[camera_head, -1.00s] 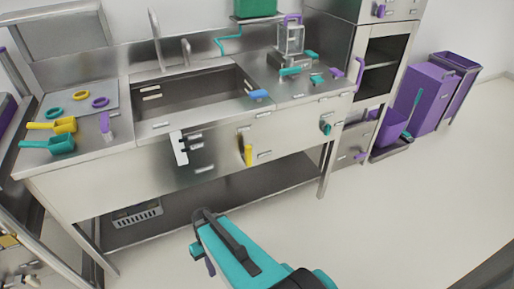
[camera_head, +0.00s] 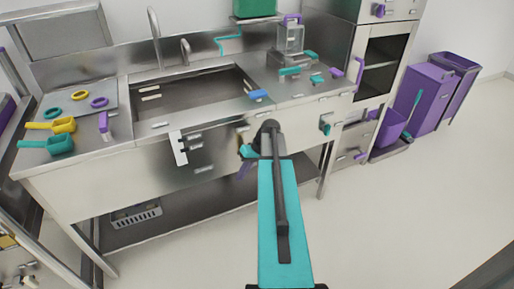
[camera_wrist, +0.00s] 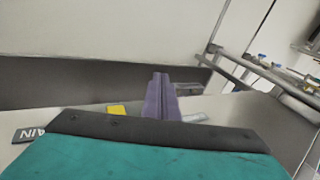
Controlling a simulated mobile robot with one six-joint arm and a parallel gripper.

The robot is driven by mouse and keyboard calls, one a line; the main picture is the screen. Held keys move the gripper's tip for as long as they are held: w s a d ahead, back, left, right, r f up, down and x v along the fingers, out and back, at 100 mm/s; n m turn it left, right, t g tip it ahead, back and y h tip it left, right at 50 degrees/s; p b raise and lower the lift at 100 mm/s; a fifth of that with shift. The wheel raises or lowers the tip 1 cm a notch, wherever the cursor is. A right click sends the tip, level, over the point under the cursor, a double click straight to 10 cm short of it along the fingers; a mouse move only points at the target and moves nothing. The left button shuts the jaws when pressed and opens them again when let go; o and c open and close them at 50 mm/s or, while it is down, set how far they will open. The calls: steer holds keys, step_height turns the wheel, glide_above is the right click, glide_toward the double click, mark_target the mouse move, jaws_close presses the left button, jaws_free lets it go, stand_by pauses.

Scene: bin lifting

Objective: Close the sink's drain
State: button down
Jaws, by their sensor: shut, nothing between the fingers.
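The steel sink (camera_head: 200,100) is set in the counter, with a tall tap (camera_head: 155,35) behind it. A yellow lever is on the front panel below the sink; my arm mostly covers it in the head view. In the wrist view a yellow piece (camera_wrist: 117,109) shows left of my fingers, near a dark label (camera_wrist: 30,133) reading "AIN". My gripper (camera_wrist: 162,85) has purple fingers, shut together with nothing between them. It is in front of the panel, close to the yellow piece; I cannot tell whether they touch.
A blue handle (camera_head: 258,95) sits at the sink's right rim. A white bracket (camera_head: 178,148) hangs on the front panel. Yellow and teal scoops lie on the counter's left.

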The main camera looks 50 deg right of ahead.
steer(key=s+d+r+t+h, duration=0.1)
steer(key=s+d+r+t, duration=0.2)
steer(key=d+r, duration=1.3)
steer(key=s+d, duration=0.1)
steer(key=s, duration=0.2)
steer(key=shift+r, duration=0.25)
steer(key=shift+f, duration=0.1)
steer(key=w+a+f+p, duration=0.1)
steer(key=w+a+f, duration=0.5)
steer(key=f, duration=0.2)
steer(key=shift+w+a+p, duration=0.3)
steer(key=shift+w+p, duration=0.1)
steer(key=shift+s+r, duration=0.1)
